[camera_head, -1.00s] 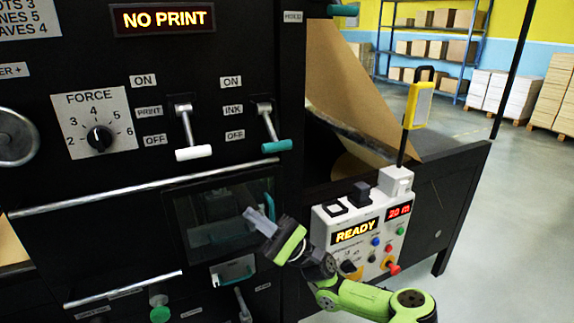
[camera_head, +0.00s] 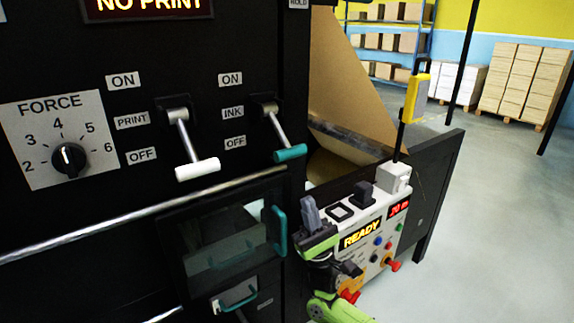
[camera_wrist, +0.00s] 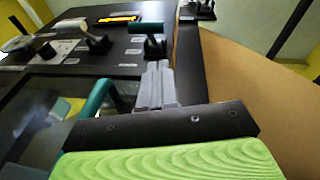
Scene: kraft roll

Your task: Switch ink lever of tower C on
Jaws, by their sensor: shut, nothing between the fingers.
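The ink lever (camera_head: 290,153), with a teal grip bar, hangs down toward the OFF label beside the word INK (camera_head: 233,112). No tower letter is legible here. My gripper (camera_head: 308,202) is shut and empty, with its fingers pointing up. It is below and slightly right of the ink lever, apart from it. In the wrist view my gripper (camera_wrist: 157,72) points toward the teal lever bar (camera_wrist: 147,28), which lies just beyond the fingertips.
The white-handled print lever (camera_head: 197,169) hangs down to the left. A teal door handle (camera_head: 279,231) on the window sits left of my gripper. A control box (camera_head: 375,235) reading READY is at right. A brown paper sheet (camera_head: 345,85) slopes behind.

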